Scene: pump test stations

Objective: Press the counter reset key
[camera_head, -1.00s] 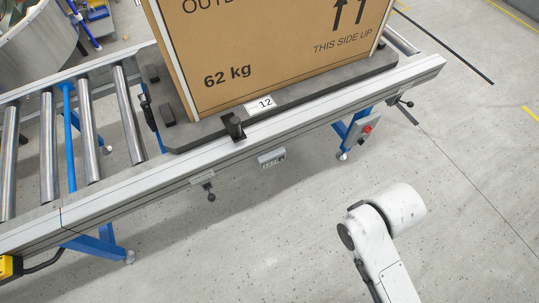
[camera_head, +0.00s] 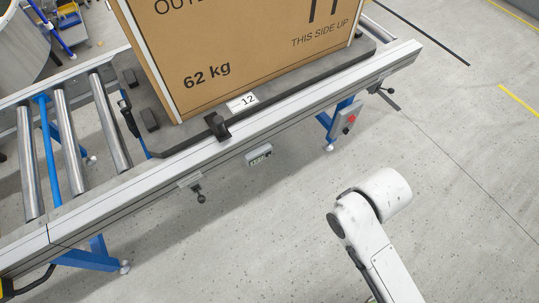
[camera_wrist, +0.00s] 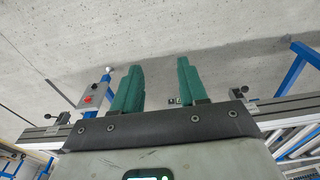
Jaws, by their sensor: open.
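A small grey counter box (camera_head: 258,155) with a display hangs on the near side of the conveyor rail, below the crate. Its reset key is too small to make out. In the wrist view my gripper (camera_wrist: 158,88) has two green fingers standing wide apart with nothing between them. A small dark and pale detail (camera_wrist: 174,100) shows just left of the right finger; I cannot tell whether it is the counter. In the head view only my white arm shows at the lower right, apart from the conveyor.
A large cardboard crate (camera_head: 235,50) marked 62 kg stands on a dark pallet on the roller conveyor. A grey box with a red button (camera_head: 350,119) is on a blue leg; it also shows in the wrist view (camera_wrist: 92,94). Black-knobbed levers (camera_head: 200,197) jut out from the rail. Open floor lies in front.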

